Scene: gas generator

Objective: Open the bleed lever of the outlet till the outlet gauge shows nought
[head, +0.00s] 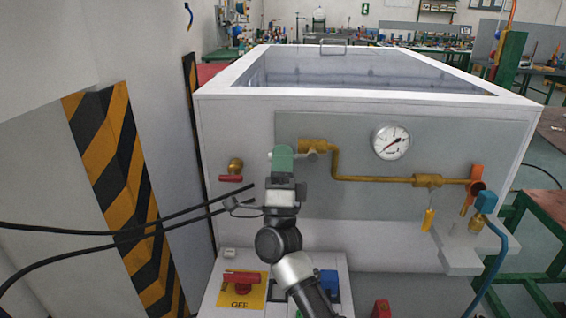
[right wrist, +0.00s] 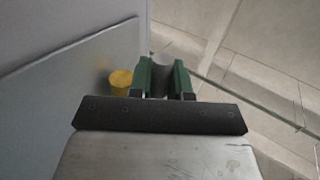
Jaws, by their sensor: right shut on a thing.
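The outlet gauge (head: 391,142) is a round white dial on the grey front panel. Its dark needle points down and left, but the figures are too small to read. My right gripper (head: 283,158) has green fingers and is at the left end of the brass outlet pipe (head: 345,179). It is shut on a grey rounded lever (right wrist: 160,74), which shows between the fingers in the right wrist view. The fingers hide much of this lever in the head view. A brass fitting (right wrist: 120,80) is just left of the fingers there. My left gripper is out of view.
A brass valve with a red handle (head: 231,178) is left of my gripper. An orange lever (head: 472,183), a yellow tag (head: 428,220) and a blue hose connector (head: 487,203) are at the right. A red switch (head: 242,277) is below. A striped post (head: 115,170) stands left.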

